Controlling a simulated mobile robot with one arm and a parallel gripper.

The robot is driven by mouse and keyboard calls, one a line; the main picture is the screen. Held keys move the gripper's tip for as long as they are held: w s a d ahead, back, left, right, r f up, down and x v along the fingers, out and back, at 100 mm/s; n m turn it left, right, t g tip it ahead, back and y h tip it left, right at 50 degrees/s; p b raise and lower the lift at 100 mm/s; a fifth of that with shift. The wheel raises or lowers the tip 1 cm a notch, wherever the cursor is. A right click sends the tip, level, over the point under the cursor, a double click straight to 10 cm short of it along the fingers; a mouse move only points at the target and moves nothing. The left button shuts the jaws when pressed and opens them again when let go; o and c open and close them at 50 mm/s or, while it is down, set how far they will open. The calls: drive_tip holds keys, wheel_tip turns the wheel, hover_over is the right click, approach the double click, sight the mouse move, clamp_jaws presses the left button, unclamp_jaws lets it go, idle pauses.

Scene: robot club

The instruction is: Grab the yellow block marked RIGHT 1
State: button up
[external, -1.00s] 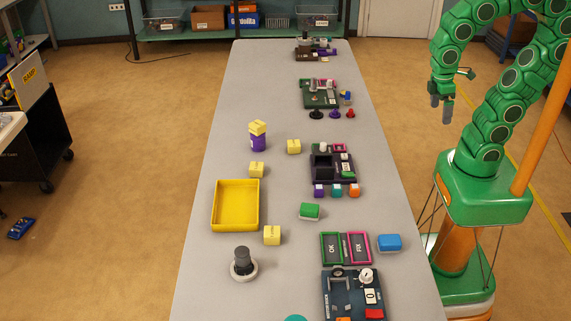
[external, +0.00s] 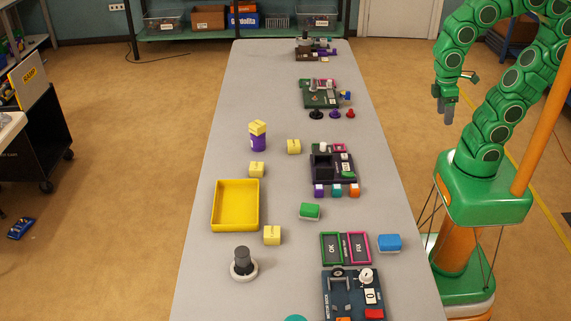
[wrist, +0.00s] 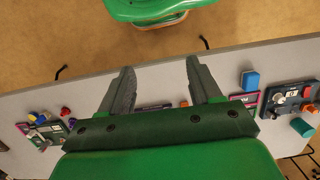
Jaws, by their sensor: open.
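Several yellow blocks are on the long grey table in the external view. One (external: 258,127) sits on top of a purple cylinder (external: 258,143). Another yellow block (external: 294,146) stands to its right, one (external: 257,170) is behind the yellow tray, and one (external: 272,235) is at the tray's front right. Their markings are too small to read, so I cannot tell which is RIGHT 1. My gripper (external: 446,105) hangs right of the table, well apart from the blocks. In the wrist view my gripper (wrist: 158,78) is open with nothing between its fingers; no yellow block shows there.
An empty yellow tray (external: 214,207) lies on the table (external: 215,275). A grey knob on a white base (external: 243,264), a green block (external: 310,211), a blue block (external: 389,242), small cubes and several device boards stand around. The table's right edge lies between my gripper and the blocks.

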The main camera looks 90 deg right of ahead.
sight(272, 231)
drive_tip(key=w+a+f+m+y, duration=0.25)
drive_tip(key=w+a, duration=0.35)
drive_tip(key=w, duration=0.4)
drive_tip(key=w+a+f+m+y, duration=0.1)
drive_tip(key=w+a+m+y, duration=0.2)
drive_tip(key=w+a, duration=0.5)
drive_tip(key=w+a+f+m+y, duration=0.1)
drive_tip(key=w+a+m+y, duration=0.2)
drive_tip(key=w, duration=0.9)
drive_tip(key=w+f+m+t+y, duration=0.1)
drive_tip(key=w+f+m, duration=0.2)
drive_tip(key=w+f, duration=0.3)
drive_tip(key=w+d+f+m+t+y, duration=0.1)
drive_tip(key=w+f+m, duration=0.3)
drive_tip(key=w, duration=0.6)
drive_tip(key=w+f+m+t+y, duration=0.2)
drive_tip(key=w+f+m, duration=0.2)
drive_tip(key=w+f, duration=0.4)
drive_tip(key=shift+w+d+f+m, duration=0.1)
drive_tip(key=shift+d+f+m, duration=0.2)
drive_tip(key=shift+f, duration=0.2)
drive_tip(key=shift+x, duration=3.85)
drive_tip(key=c, duration=0.7)
